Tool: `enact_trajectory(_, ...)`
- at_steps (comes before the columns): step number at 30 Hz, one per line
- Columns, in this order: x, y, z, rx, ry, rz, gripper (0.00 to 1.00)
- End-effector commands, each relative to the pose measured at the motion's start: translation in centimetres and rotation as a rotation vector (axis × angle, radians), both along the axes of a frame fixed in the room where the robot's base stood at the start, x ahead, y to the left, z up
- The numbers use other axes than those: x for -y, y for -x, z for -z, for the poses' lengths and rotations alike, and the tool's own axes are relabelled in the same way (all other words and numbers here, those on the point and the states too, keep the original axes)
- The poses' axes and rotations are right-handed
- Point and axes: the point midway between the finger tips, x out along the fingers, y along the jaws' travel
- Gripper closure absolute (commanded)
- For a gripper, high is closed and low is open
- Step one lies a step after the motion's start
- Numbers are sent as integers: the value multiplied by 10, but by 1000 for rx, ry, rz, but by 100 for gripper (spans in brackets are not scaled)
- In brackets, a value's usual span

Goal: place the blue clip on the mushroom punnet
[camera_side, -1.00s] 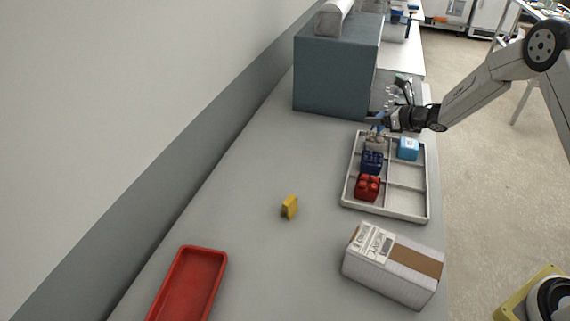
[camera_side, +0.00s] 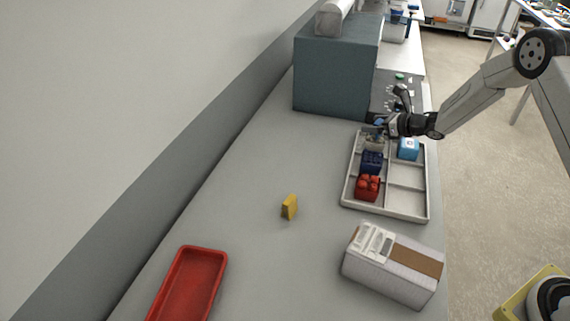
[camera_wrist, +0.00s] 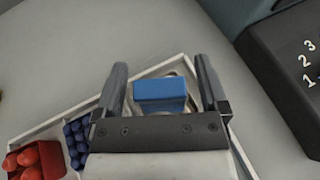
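The blue clip (camera_wrist: 160,94) lies between the two fingers of my gripper (camera_wrist: 158,66) in the wrist view. Both fingers stand apart, with a narrow gap visible beside the clip. Under and behind the clip shows part of the pale mushroom punnet (camera_wrist: 167,78); whether the clip touches it I cannot tell. In the side view my gripper (camera_side: 384,127) is over the far left compartment of the tray, where the mushroom punnet (camera_side: 374,144) sits, partly hidden.
The white divided tray (camera_side: 389,213) also holds a dark blue punnet (camera_side: 372,162), a red punnet (camera_side: 367,187) and a light blue item (camera_side: 408,149). A yellow block (camera_side: 289,207), a red tray (camera_side: 190,286) and a carton (camera_side: 390,270) stand nearby. A grey-blue box (camera_side: 335,77) rises behind.

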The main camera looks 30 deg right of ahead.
Motion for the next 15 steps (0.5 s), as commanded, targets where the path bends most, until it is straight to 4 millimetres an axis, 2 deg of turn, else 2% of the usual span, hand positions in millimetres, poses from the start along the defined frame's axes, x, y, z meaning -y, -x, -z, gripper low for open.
enact_trajectory(8, 0, 0, -3, 1, 0, 0, 7)
enact_trajectory(15, 7, 14, -10, 0, 1, 2, 7)
